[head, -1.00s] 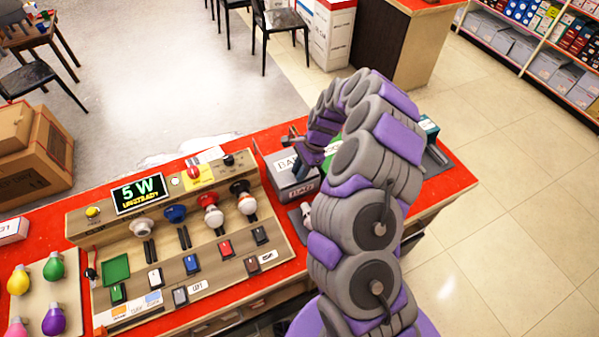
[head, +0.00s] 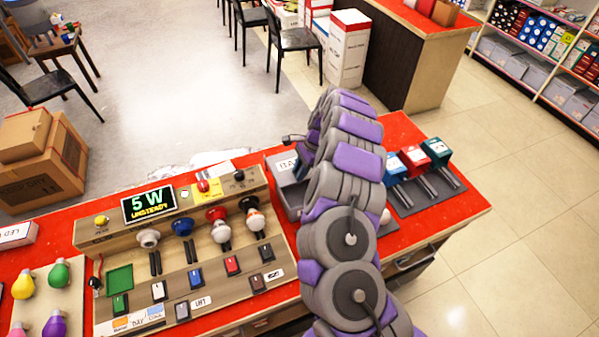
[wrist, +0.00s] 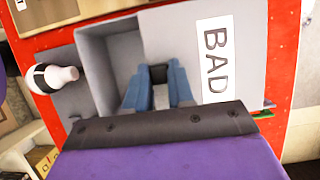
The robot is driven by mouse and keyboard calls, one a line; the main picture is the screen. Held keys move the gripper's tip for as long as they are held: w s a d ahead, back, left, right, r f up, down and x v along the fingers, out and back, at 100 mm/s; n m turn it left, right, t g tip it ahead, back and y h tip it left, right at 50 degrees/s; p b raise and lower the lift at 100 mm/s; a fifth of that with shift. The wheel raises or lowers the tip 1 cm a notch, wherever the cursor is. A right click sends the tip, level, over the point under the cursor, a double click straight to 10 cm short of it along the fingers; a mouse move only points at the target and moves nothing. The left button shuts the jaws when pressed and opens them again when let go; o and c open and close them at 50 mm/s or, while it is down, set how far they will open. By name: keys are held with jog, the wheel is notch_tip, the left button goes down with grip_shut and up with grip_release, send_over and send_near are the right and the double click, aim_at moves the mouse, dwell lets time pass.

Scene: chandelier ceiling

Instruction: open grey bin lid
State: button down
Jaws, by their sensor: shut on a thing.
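The grey bin (head: 290,197) stands on the red counter just right of the lamp test panel, partly hidden behind my arm. In the wrist view, the grey bin lid (wrist: 250,55) bears a white "BAD" label, and part of the bin's inside (wrist: 112,60) shows to the left of it. The lid looks partly raised, though the exact angle is unclear. My gripper (wrist: 160,74) is shut on the grey bin lid at its edge.
A white bulb (wrist: 55,78) lies beside the bin. The lamp test panel (head: 185,255), with several bulbs and switches, fills the counter to the left. Red, blue and green-topped blocks (head: 412,160) stand on a grey mat to the right. Coloured bulbs lie far left.

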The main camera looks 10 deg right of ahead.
jog(key=c, duration=1)
grip_release()
jog(key=shift+d, duration=0.15)
jog(key=shift+o, duration=0.2)
jog(key=p+v, duration=0.2)
jog(key=v, duration=1.5)
jog(key=shift+w+r, duration=0.1)
jog(key=shift+r, duration=0.05)
